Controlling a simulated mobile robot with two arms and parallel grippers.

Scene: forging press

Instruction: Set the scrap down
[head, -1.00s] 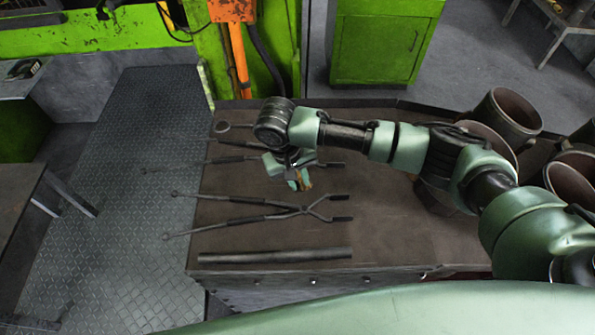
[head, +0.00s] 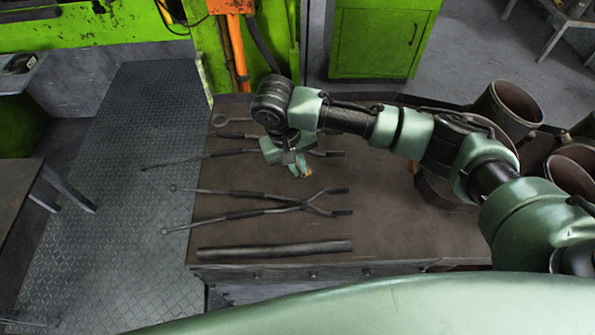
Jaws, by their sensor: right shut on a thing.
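My right arm reaches in from the right over a brown workbench (head: 400,230). My right gripper (head: 298,168) points down over the middle of the bench, close to the tongs. It is shut on the scrap (head: 301,172), a small brownish and teal piece that shows only in part below the fingers. I cannot tell whether the scrap touches the bench. My left gripper is not in view.
Long-handled tongs (head: 270,208) lie on the bench in front of the gripper, with more tongs (head: 205,157) beside and behind it. A dark bar (head: 275,249) lies near the front edge. Rusty cylindrical containers (head: 508,108) stand at the right. Bare bench lies right of the tongs.

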